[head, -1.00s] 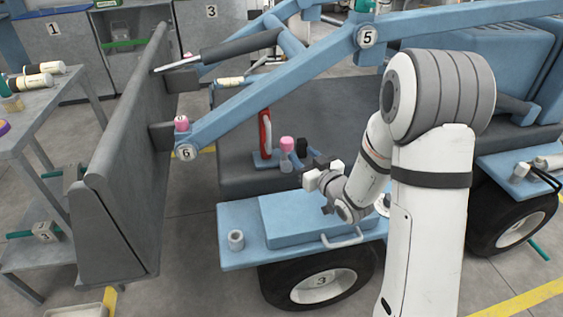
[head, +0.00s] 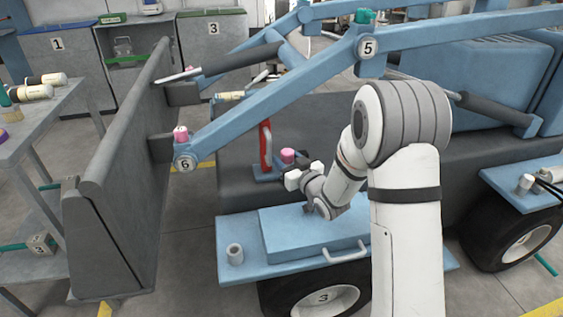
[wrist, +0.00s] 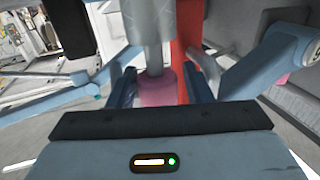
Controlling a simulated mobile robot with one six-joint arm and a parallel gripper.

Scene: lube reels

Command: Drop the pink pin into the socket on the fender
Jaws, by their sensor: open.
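The pink pin (head: 287,155) stands upright beside a red handle, with a pink head and a grey shaft. My gripper (head: 293,179) is right at it and hides its lower part in the head view. In the wrist view the pink pin's head (wrist: 158,90) lies between the two dark blue fingers of my open gripper (wrist: 162,88), with a gap at the sides. The socket, a short grey ring (head: 235,254), stands on the left part of the blue fender (head: 240,222). Another pink-headed pin (head: 181,134) sits at the arm joint marked 6.
The red handle (head: 266,147) stands close behind the pin, also in the wrist view (wrist: 185,50). A raised blue box (head: 305,230) with a handle covers much of the fender. Blue loader arms (head: 280,101) pass above, and a grey bucket (head: 130,170) stands at left.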

